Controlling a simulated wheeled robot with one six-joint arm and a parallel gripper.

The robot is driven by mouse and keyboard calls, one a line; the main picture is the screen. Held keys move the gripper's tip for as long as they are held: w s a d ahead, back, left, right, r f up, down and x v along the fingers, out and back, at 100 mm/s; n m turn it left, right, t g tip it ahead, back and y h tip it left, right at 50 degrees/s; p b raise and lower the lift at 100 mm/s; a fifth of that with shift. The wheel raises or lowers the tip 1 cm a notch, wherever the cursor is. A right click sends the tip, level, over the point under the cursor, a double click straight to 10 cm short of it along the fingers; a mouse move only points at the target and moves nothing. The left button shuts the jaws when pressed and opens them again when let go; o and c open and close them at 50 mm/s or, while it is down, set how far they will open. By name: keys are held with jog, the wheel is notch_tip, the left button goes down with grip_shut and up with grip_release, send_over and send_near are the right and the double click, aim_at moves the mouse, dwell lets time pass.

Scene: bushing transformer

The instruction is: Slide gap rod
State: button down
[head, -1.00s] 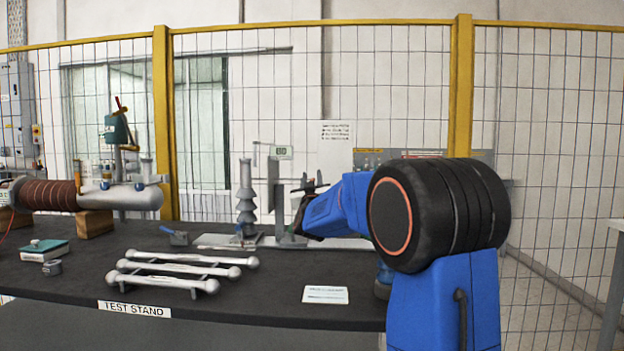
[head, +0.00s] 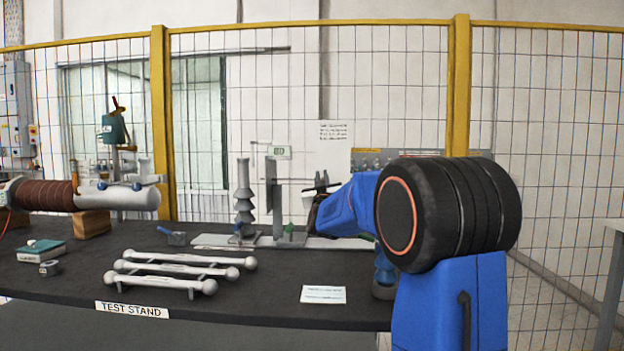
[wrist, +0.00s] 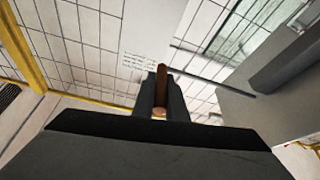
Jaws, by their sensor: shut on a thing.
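My gripper (head: 322,184) is right of the grey post (head: 273,190) of the spark-gap stand and above its pale base strip. In the wrist view my gripper (wrist: 163,92) is shut on a brown, copper-coloured gap rod (wrist: 162,78). A round copper-coloured end (wrist: 158,112) shows low between the fingers. In the head view a thin dark line at the fingers looks like the rod; its left tip ends apart from the post. A grey ribbed insulator (head: 244,205) stands left of the post. A small display (head: 280,152) is near the post's top.
Silver ball-ended bars (head: 180,269) lie on the dark bench at front left. A white card (head: 323,294) lies near the front edge. A brown bushing (head: 42,194) rests on wooden blocks at far left. A yellow-framed mesh fence (head: 462,90) stands behind.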

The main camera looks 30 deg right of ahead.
jog(key=shift+s+d, duration=0.5)
jog(key=shift+d, duration=0.2)
jog(key=shift+s+d, duration=0.45)
jog(key=shift+d, duration=0.25)
jog(key=c, duration=1.8)
grip_release()
jog(key=shift+o, duration=0.2)
jog(key=v, duration=1.7)
jog(key=shift+s+a+f, duration=0.15)
